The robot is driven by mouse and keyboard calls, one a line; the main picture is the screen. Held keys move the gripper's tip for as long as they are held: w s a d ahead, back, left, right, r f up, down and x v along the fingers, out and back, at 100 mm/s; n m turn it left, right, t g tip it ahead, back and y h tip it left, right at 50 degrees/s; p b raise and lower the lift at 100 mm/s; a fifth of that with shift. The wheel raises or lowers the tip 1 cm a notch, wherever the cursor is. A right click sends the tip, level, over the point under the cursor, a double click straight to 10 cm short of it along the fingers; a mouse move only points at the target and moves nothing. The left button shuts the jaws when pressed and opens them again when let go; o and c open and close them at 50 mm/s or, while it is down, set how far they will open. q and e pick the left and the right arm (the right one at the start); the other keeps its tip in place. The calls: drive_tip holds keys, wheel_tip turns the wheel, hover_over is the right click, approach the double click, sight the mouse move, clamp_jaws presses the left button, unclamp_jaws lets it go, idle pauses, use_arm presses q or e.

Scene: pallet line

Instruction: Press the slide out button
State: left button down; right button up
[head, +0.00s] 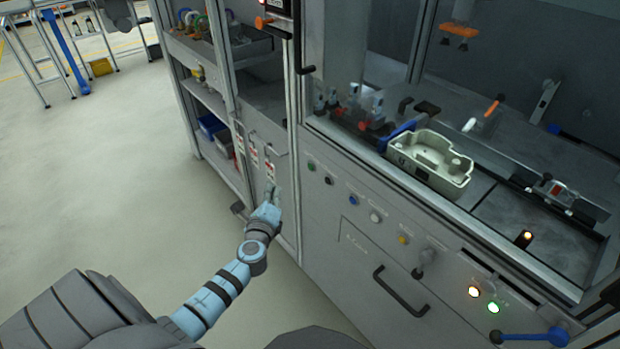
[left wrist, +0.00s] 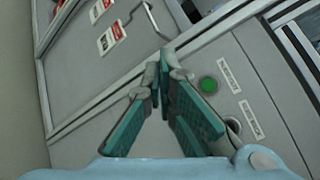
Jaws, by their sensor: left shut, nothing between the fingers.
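A row of buttons runs along the grey front panel of the machine in the head view: green (head: 311,166), black (head: 329,181), blue (head: 353,201), white (head: 375,217) and yellow (head: 403,240). Their labels are too small to read, so I cannot tell which is the slide out button. My left gripper (head: 271,188) is shut and empty, left of and below the green button. In the left wrist view its fingertips (left wrist: 165,62) meet, with the green button (left wrist: 208,85) just right of them, apart from them.
A pale tray-like part (head: 430,160) sits on the machine bed behind glass. A black door handle (head: 400,292) and lit orange (head: 474,292) and green (head: 494,308) lamps are lower right. Red-marked labels (head: 254,155) are on the cabinet at left. Open floor lies left.

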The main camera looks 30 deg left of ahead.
sight(311, 167)
use_arm(q)
drive_tip(key=shift+w+r+m, duration=0.25)
drive_tip(key=shift+r+m, duration=0.05)
drive_tip(key=shift+r, duration=0.7)
drive_tip(key=shift+w, duration=0.15)
drive_tip(key=w+d+b, duration=0.2)
drive_tip(key=w, duration=0.6)
drive_tip(key=shift+d, duration=0.25)
drive_tip(key=shift+f, duration=0.1)
drive_tip(key=shift+w, duration=0.2)
drive_tip(key=shift+w+d+b, duration=0.1)
drive_tip(key=shift+w+b, duration=0.2)
drive_tip(key=shift+b, duration=0.05)
